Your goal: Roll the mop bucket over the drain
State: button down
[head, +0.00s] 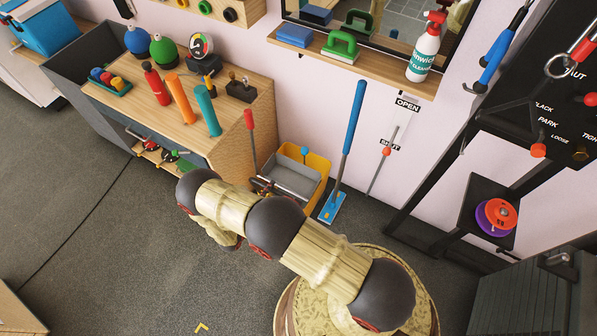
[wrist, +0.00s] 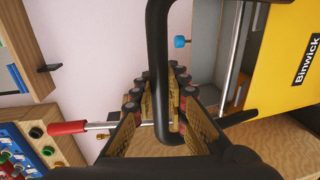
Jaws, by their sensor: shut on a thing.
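The yellow mop bucket (head: 318,163) stands on the floor near the wall, with a grey wringer (head: 291,178) and a red-ended lever (head: 249,120). My arm hides part of its near side. In the wrist view the bucket's yellow side (wrist: 282,55) fills the upper right, and the red grip (wrist: 67,127) of the lever lies at the left. My gripper (wrist: 165,103) is shut on the bucket's black handle (wrist: 157,45), which passes between its fingers. In the head view, the gripper is mostly hidden at the bucket. I see no drain in either view.
A wooden-topped workbench (head: 255,95) stands left of the bucket. A blue-handled flat mop (head: 353,115) leans on the wall just right of it. A dark frame (head: 432,185) stands farther right. The grey floor at left (head: 110,240) is open, with a yellow corner mark (head: 202,327).

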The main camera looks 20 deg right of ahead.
jog(key=f+b+v, duration=0.1)
jog(key=v, duration=0.6)
jog(key=shift+s+a, duration=0.15)
jog(key=shift+a, duration=0.25)
dwell(0.5)
jog(key=shift+r, duration=0.1)
jog(key=f+b+v, duration=0.1)
jog(key=b+v, duration=0.1)
jog(key=v, duration=0.6)
dwell(1.1)
jog(key=shift+f, duration=0.1)
jog(key=f+b+v, duration=0.1)
jog(key=v, duration=0.7)
jog(key=shift+b, duration=0.3)
dwell(0.9)
jog(key=shift+s+a+f, duration=0.1)
jog(key=shift+a, duration=0.1)
jog(key=shift+v, duration=0.85)
dwell(0.4)
